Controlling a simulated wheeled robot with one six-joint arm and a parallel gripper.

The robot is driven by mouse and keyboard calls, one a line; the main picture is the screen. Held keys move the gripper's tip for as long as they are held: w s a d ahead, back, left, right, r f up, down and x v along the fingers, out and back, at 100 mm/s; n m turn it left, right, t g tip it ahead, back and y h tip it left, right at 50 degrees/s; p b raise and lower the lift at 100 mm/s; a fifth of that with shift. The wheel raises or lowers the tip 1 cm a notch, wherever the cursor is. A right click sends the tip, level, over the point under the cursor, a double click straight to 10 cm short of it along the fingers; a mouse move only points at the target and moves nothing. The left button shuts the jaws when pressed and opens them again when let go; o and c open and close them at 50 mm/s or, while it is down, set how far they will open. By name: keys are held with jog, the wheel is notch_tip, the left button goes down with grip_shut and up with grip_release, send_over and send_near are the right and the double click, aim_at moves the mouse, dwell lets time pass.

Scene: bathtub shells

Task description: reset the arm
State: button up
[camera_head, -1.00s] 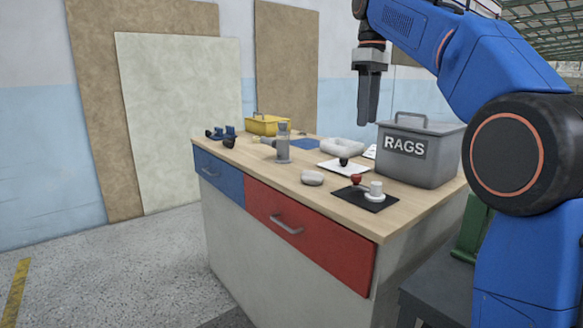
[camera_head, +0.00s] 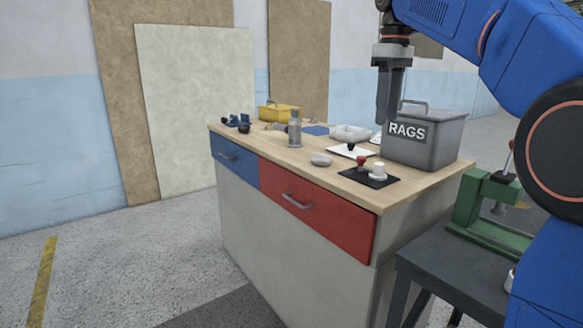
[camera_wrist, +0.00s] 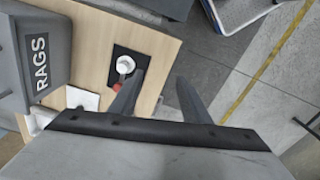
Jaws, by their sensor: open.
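My blue arm (camera_head: 440,30) reaches in from the right of the head view. My gripper (camera_head: 389,105) points down near the left side of the grey RAGS bin (camera_head: 440,150), above the workbench. In the wrist view my gripper (camera_wrist: 155,98) shows two dark fingers spread apart with nothing between them. Beyond them lie the edge of the wooden worktop (camera_wrist: 158,45) and the floor. One finger partly covers a black mat (camera_wrist: 127,55) with a white round piece (camera_wrist: 125,65) on it.
The bench has a blue drawer (camera_head: 228,158) and a red drawer (camera_head: 310,205), both shut. A yellow toolbox (camera_head: 278,113), grey cylinder (camera_head: 294,130), white tray (camera_head: 350,133) and red-topped piece (camera_head: 361,162) stand on top. A green vise (camera_head: 490,205) sits on a dark table (camera_head: 450,270).

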jog(key=s+d+f+m+t, duration=0.2)
jog(key=s+d+f+m, duration=0.1)
jog(key=s+f, duration=1.3)
jog(key=s+d+f+m+t, duration=0.2)
jog(key=s+f+m, duration=0.4)
jog(key=s+f, duration=0.9)
notch_tip(320, 180, down, 6)
jog(key=shift+s+d+r+m, duration=0.1)
jog(key=shift+s+d+m, duration=0.2)
jog(key=shift+s+d, duration=0.15)
